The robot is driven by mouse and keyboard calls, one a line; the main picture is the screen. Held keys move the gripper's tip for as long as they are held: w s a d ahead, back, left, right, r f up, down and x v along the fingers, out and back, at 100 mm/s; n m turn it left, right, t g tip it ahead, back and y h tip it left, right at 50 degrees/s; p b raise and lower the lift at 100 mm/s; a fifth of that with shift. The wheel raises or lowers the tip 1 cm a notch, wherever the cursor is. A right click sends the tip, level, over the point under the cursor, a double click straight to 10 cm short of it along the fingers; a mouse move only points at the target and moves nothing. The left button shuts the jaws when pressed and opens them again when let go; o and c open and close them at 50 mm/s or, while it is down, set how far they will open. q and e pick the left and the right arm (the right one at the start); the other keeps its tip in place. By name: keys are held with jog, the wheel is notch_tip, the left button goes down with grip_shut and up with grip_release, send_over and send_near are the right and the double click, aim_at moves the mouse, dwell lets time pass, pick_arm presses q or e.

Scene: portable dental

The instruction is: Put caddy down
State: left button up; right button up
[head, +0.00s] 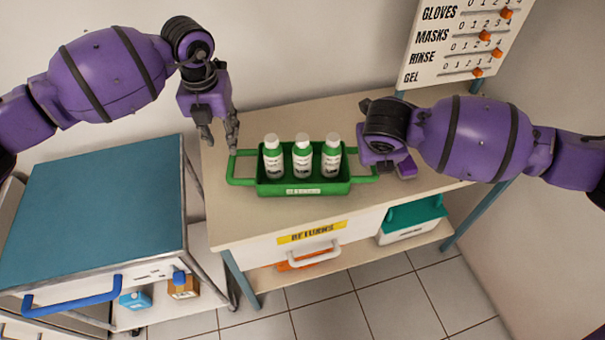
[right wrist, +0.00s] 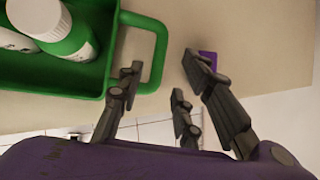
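The green caddy (head: 303,188) stands level on the beige counter, holding three white bottles with green bands. Its left handle (head: 240,182) is just below my left gripper (head: 219,145), whose fingers are spread, empty and apart from the handle. My right gripper is mostly hidden behind its own arm in the head view. In the right wrist view, my right gripper (right wrist: 160,85) has its fingers spread on either side of the caddy's right handle (right wrist: 160,55), with gaps visible. The caddy (right wrist: 110,45) also shows there.
The counter (head: 225,220) has bare room in front of the caddy. A small purple item (head: 406,168) lies right of it. A blue-topped cart (head: 95,205) stands left. A supply board (head: 460,40) stands at back right.

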jog(key=v, duration=0.4)
jog(key=shift+r, duration=0.1)
dwell(0.4)
